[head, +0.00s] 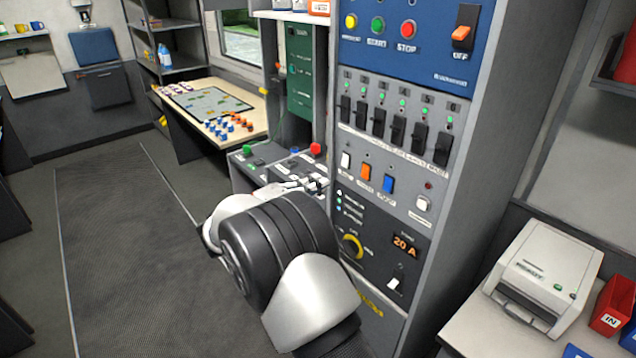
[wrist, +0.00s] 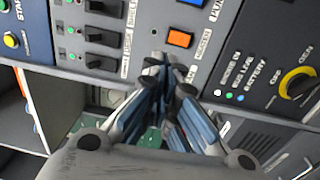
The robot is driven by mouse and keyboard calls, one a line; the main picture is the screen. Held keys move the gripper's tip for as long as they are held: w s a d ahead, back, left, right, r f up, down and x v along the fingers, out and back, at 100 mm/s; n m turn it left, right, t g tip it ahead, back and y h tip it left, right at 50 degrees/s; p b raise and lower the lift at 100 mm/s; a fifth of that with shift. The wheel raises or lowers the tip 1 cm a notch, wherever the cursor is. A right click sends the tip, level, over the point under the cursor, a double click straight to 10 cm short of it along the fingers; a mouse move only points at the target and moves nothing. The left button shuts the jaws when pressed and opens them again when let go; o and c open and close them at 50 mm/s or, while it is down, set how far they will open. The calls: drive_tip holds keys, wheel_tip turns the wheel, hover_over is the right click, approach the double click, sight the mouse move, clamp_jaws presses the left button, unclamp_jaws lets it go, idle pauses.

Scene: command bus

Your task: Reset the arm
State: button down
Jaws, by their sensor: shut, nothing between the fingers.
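My gripper (head: 308,185) is at the end of my arm, in front of the left edge of the grey control panel (head: 383,205). My large arm joint and links hide part of the console behind them. In the wrist view my gripper (wrist: 168,75) shows its fingers drawn together, with nothing held between them. The fingertips appear just below an orange rocker switch (wrist: 180,39) on the panel. I cannot tell whether they touch the panel. The orange switch also shows in the head view (head: 365,171), right of my gripper.
A row of black breakers (head: 395,130) and a yellow-ringed knob (head: 351,246) are on the panel. A side console with a red button (head: 315,149) is behind my gripper. A printer (head: 545,275) stands at right. The floor (head: 130,250) at left is clear.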

drive_tip(key=s+d+r+m+g+y, duration=0.2)
drive_tip(key=s+d+r+g, duration=0.15)
drive_tip(key=s+d, duration=0.45)
drive_tip(key=s+d+r+m+g+y, duration=0.2)
drive_tip(key=s+d+g+y, duration=0.15)
drive_tip(key=s+d, duration=0.45)
drive_tip(key=s+a+f+m+y, duration=0.1)
drive_tip(key=s+a+y, duration=0.1)
drive_tip(key=s, duration=0.6)
drive_tip(key=s+a+f+m+y, duration=0.1)
drive_tip(key=s+y, duration=0.3)
drive_tip(key=s, duration=0.5)
drive_tip(key=s+a+f+m+t+y, duration=0.1)
drive_tip(key=s+a+f+y, duration=0.1)
drive_tip(key=s, duration=0.6)
drive_tip(key=shift+s+a+f+y, duration=0.15)
drive_tip(key=shift+s+a+y, duration=0.2)
drive_tip(key=shift+a+y, duration=0.45)
drive_tip(key=shift+d, duration=0.1)
